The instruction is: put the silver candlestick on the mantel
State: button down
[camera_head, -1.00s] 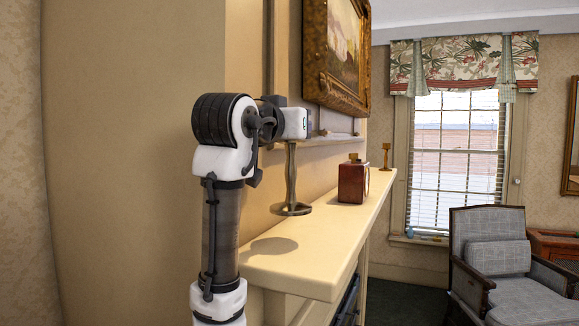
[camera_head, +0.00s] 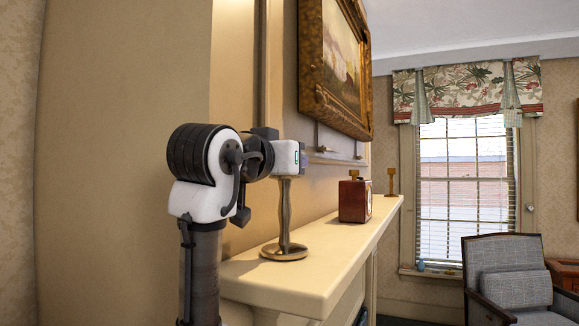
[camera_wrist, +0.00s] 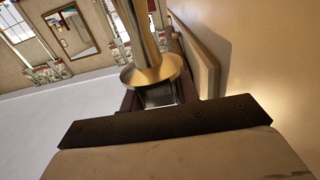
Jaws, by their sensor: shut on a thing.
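The silver candlestick (camera_head: 285,215) is upright over the near end of the cream mantel (camera_head: 290,285), with its round base down. The base looks at or very close to the mantel top; I cannot tell for sure whether it touches. My gripper (camera_head: 289,174) is shut on the candlestick's upper end, and the fingers are mostly hidden.
A reddish-brown clock (camera_head: 355,201) stands farther along the mantel, with a small brass candlestick (camera_head: 391,182) near the far end. A gold-framed painting (camera_head: 335,65) hangs above. The mantel between candlestick and clock is clear.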

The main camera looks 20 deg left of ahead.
jog(key=shift+s, duration=0.15)
jog(key=shift+f, duration=0.25)
jog(key=c, duration=1.1)
grip_release()
jog(key=shift+r, duration=0.1)
jog(key=shift+o, duration=0.2)
jog(key=shift+r, duration=0.1)
jog(key=s+b, duration=0.3)
jog(key=s, duration=0.8)
jog(key=shift+s+a, duration=0.2)
jog(key=shift+s, duration=0.2)
